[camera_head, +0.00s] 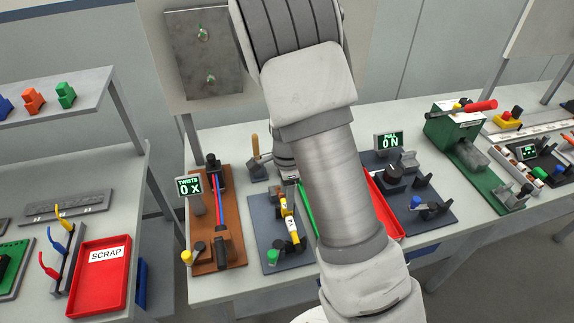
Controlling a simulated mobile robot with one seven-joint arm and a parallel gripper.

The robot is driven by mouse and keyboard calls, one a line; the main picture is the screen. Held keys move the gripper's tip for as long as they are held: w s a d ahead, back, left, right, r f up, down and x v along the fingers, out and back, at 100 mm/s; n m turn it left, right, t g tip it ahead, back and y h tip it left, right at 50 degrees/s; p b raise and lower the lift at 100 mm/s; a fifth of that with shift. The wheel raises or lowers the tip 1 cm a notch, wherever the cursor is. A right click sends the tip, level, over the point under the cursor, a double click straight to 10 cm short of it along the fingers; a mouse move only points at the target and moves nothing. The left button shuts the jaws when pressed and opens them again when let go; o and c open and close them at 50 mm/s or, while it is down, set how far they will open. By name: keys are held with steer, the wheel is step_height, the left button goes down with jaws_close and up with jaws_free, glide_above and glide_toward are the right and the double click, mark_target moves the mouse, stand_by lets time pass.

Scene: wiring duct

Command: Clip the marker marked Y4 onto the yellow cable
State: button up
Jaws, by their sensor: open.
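My gripper (289,177) is mostly hidden behind my arm; only a small part of it shows, above the back of a dark blue board (262,232). It is open, and I see nothing held in it. On that board are a yellow piece with a white label (292,228) and another yellow piece (283,204) just behind it. The lettering is too small to read, so I cannot tell which is marked Y4. A yellow cable (62,217) stands in a grey holder on the left table, beside a blue and a red one.
A brown board (232,245) with red and blue wires stands left of the dark blue board. A red tray (385,205) is partly hidden by my arm. A red SCRAP tray (98,283) sits on the left table. A green device (455,130) is at right.

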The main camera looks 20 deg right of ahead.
step_height(320, 180, up, 13)
steer(key=shift+r, duration=0.2)
stand_by(0.4)
steer(key=s+r+n+t, duration=0.2)
steer(key=s+r+n, duration=0.5)
steer(key=s+n, duration=0.2)
steer(key=s+r+n+t, duration=0.3)
steer(key=s+r+n, duration=0.5)
steer(key=s, duration=0.3)
steer(key=shift+s+n+t, duration=0.25)
steer(key=shift+n+t, duration=0.05)
steer(key=shift+n, duration=0.2)
